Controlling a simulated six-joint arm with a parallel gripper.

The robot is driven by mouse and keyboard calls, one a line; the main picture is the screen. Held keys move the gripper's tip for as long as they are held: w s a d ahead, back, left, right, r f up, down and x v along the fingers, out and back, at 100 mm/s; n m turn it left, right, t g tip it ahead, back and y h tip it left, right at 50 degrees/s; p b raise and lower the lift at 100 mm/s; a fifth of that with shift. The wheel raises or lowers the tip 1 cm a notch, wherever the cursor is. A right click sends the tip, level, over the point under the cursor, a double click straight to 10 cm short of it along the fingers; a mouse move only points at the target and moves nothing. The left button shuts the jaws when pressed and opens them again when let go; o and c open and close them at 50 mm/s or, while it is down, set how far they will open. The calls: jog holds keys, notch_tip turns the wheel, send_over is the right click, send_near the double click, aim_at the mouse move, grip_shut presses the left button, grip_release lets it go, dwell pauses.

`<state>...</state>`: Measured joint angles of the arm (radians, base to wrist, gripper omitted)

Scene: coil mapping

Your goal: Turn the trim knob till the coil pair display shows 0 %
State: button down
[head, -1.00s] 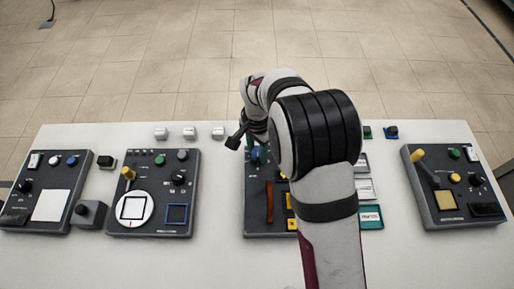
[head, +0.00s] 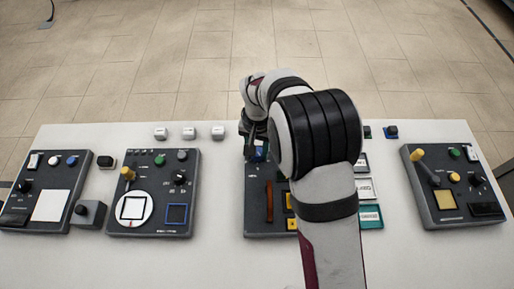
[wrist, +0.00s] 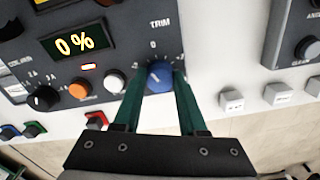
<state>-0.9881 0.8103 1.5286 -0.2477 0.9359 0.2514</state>
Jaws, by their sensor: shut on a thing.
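The blue trim knob (wrist: 159,77) sits on the dark panel under the label TRIM in the wrist view. My gripper (wrist: 160,84) is shut on it, one green finger on each side. The coil pair display (wrist: 75,41) reads 0 % in yellow digits. In the head view a bit of the blue knob (head: 259,152) shows below my wrist at the top of the middle panel (head: 255,220). My arm covers much of that panel's right part, and the display cannot be made out there.
Near the display are a black knob (wrist: 43,98), an orange button (wrist: 79,91) and a white button (wrist: 114,83). White blocks (wrist: 232,99) lie on the table beside the panel. Other panels (head: 155,210) stand left and right in the head view.

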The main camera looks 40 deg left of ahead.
dwell(0.3)
jog(key=shift+c, duration=2.3)
grip_release()
notch_tip(320, 180, up, 16)
jog(key=shift+f, duration=0.1)
